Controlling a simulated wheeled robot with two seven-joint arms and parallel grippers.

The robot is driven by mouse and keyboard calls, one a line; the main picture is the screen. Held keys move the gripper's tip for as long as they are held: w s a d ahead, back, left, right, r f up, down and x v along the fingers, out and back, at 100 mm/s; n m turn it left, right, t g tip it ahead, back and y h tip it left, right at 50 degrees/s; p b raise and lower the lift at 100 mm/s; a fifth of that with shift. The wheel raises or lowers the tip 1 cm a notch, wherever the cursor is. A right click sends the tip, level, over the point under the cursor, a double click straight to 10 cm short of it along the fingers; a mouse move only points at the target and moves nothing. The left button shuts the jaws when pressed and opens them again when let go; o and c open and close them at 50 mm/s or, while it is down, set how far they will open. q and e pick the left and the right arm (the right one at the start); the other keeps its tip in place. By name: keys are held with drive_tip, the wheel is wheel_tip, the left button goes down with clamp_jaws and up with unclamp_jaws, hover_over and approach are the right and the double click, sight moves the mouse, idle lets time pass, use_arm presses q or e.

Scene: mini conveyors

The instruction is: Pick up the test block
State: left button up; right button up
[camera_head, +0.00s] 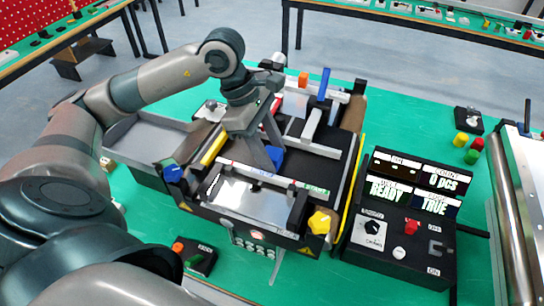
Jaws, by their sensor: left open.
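My left gripper (263,160) reaches down over the mini conveyor machine (320,150) near the middle of the view, with its jaws open. A small blue block (277,156) lies on the machine right at the fingertips; the gripper partly hides it, and I cannot tell whether the fingers touch it. An orange block (304,78) sits at the machine's far side. No label shows which one is the test block. My right gripper is not in view.
A control box (400,215) with lit displays reading READY and TRUE stands right of the machine. A grey tray (140,140) is at the left. A small button box (195,257) is in front. Yellow, red and green pieces (474,145) lie at the right.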

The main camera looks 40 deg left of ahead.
sight(274, 153)
use_arm(q)
drive_tip(key=c, duration=0.8)
drive_tip(key=shift+c, duration=0.2)
drive_tip(key=shift+r, duration=0.15)
drive_tip(key=shift+r+b, duration=0.6)
drive_tip(key=shift+r, duration=0.3)
drive_tip(key=shift+d+r+b, duration=0.25)
drive_tip(key=shift+r+b, duration=0.2)
drive_tip(key=shift+r, duration=0.6)
drive_tip(key=s+d+r+b, duration=0.1)
drive_tip(key=d+r+b, duration=0.2)
drive_tip(key=d+r, duration=0.3)
drive_tip(key=d, duration=0.5)
drive_tip(key=shift+s+r, duration=0.25)
drive_tip(key=shift+r, duration=0.15)
